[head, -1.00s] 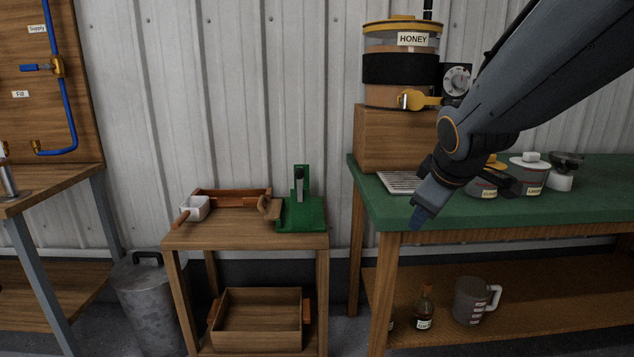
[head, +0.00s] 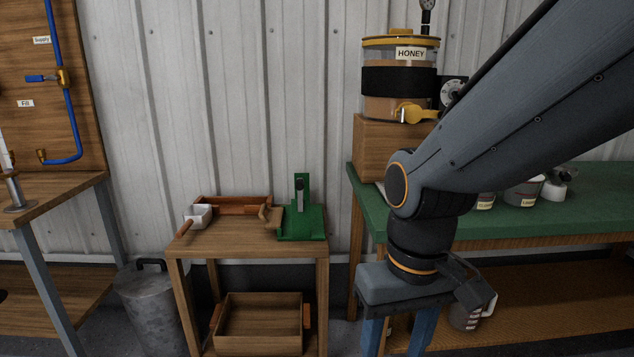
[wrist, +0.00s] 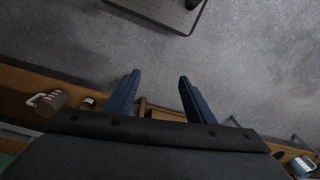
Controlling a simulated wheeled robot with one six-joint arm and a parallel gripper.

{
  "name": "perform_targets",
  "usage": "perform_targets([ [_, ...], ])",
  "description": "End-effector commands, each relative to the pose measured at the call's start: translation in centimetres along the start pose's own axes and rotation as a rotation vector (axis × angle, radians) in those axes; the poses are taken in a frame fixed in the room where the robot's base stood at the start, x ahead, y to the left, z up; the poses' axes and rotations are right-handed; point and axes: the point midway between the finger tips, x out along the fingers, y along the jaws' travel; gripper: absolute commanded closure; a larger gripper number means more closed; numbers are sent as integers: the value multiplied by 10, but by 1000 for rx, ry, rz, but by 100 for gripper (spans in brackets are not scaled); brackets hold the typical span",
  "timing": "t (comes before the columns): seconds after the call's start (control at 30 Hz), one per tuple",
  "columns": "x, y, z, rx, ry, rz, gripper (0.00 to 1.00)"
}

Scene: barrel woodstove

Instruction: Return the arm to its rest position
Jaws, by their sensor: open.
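My arm reaches in from the upper right of the head view and bends down at its wrist. My gripper (head: 397,338) points downward in front of the green-topped bench (head: 600,215), with its two blue fingers apart. The lower ends of the fingers are cut off by the bottom edge of the head view. In the wrist view the fingers (wrist: 158,80) are spread with nothing between them, and grey floor (wrist: 235,75) shows past their tips. My arm hides part of the bench, its lower shelf and a measuring jug (head: 466,316).
A honey dispenser (head: 400,100) stands on a wooden box on the bench. Several labelled jars stand behind my arm.

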Motion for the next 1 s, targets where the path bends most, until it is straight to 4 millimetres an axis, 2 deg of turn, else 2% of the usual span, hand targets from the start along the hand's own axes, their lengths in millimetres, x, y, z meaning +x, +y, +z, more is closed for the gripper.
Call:
perform_targets([
  [0.03,-10,3,2,13,-1,2,51],
  [0.2,-32,17,4,62,-2,11,51],
  [0.6,-88,65,18,198,-7,33,51],
  [0.8,-101,78,23,238,-5,39,51],
  [1.0,-101,77,23,247,-5,41,51],
])
